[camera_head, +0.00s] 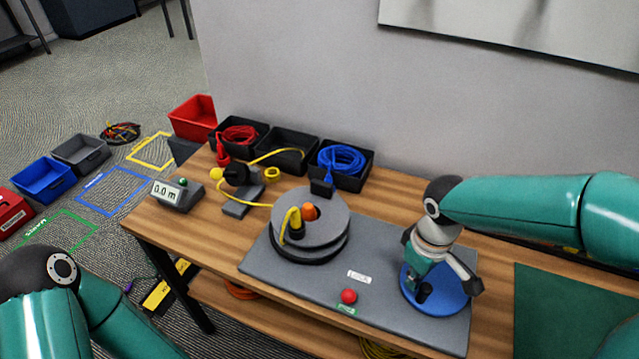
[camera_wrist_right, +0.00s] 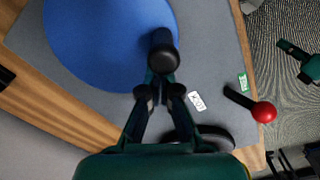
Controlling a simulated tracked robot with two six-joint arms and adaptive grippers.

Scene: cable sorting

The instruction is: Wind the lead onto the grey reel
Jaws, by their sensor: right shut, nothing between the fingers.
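The grey reel (camera_head: 335,213) stands on a grey base plate (camera_head: 262,257), with an orange knob (camera_head: 310,211) on top. The yellow lead (camera_head: 258,204) runs from the middle rear bin through a black guide (camera_head: 236,174) to the reel, where its end loops down at a black-and-yellow piece (camera_head: 294,226). A blue disc (camera_head: 452,299) with a black handle (camera_wrist_right: 163,52) lies at the plate's right. My right gripper (camera_head: 421,278) is over the disc; in the right wrist view its fingertips (camera_wrist_right: 159,88) are shut and empty, close to the handle. My left gripper is outside the view; only its arm shows.
A red-knobbed lever (camera_head: 348,296) and a LOCK label (camera_head: 358,276) sit at the plate's front. A meter (camera_head: 176,194) reads 0.0 m. Black bins (camera_head: 290,150) with red and blue cables line the wall. A green mat (camera_head: 560,310) lies at right.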

